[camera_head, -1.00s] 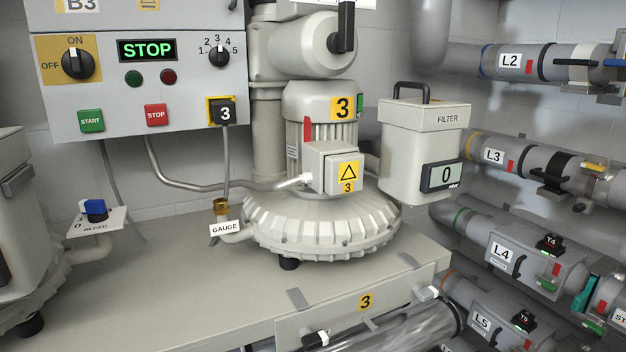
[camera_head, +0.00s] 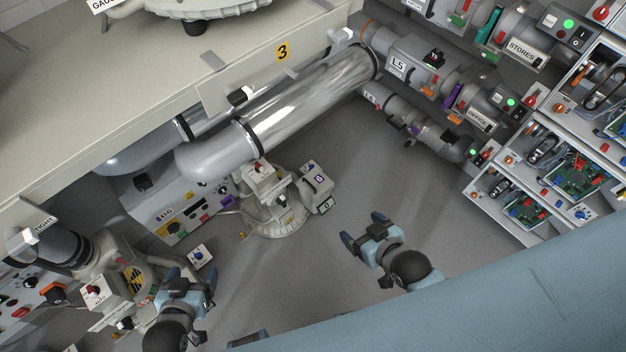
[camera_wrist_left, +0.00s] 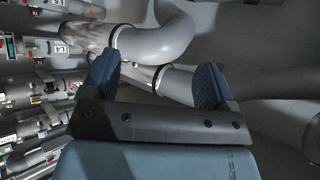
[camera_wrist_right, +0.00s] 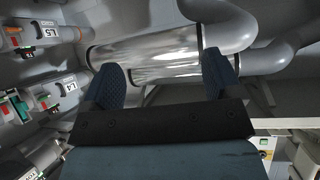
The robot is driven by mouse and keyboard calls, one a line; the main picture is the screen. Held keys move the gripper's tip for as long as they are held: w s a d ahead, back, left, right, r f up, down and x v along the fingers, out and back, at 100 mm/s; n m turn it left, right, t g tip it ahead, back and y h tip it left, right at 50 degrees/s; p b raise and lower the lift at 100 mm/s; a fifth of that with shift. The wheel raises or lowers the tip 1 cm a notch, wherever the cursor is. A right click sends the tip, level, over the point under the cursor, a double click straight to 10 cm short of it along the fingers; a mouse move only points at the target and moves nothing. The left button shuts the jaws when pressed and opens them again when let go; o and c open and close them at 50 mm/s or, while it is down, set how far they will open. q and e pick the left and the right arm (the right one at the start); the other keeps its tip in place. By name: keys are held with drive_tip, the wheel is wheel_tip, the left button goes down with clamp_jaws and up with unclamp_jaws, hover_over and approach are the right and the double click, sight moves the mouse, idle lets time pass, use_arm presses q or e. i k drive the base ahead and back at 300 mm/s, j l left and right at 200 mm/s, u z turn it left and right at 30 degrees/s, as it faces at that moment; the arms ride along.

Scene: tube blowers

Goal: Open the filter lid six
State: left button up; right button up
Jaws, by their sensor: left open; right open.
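In the head view, a small blower low down near the centre has a purple 6 label (camera_head: 319,179) on a pale box at its right. A display reading 0 (camera_head: 326,204) sits just below that label. I cannot clearly make out the filter lid or whether it is open or shut. My right gripper (camera_head: 363,231) is open and empty, to the right of and below this blower in the picture. My left gripper (camera_head: 191,279) is open and empty, further left, beside another blower. Neither wrist view shows the 6 label.
A bench edge with a 3 label (camera_head: 283,52) and a thick shiny pipe (camera_head: 300,105) lie above and left of blower six. Pipes labelled L5 (camera_head: 398,65) and circuit board racks (camera_head: 575,170) stand at the right. Grey floor (camera_head: 345,150) is clear right of the blower.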

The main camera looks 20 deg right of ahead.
sight(315, 184)
drive_tip(key=u, duration=0.4)
drive_tip(key=l+u, duration=0.35)
drive_tip(key=l, duration=0.15)
drive_tip(key=l+u, duration=0.35)
drive_tip(key=l, duration=0.7)
drive_tip(key=k+l+u, duration=0.15)
drive_tip(key=l, duration=0.4)
drive_tip(key=i+l, duration=0.4)
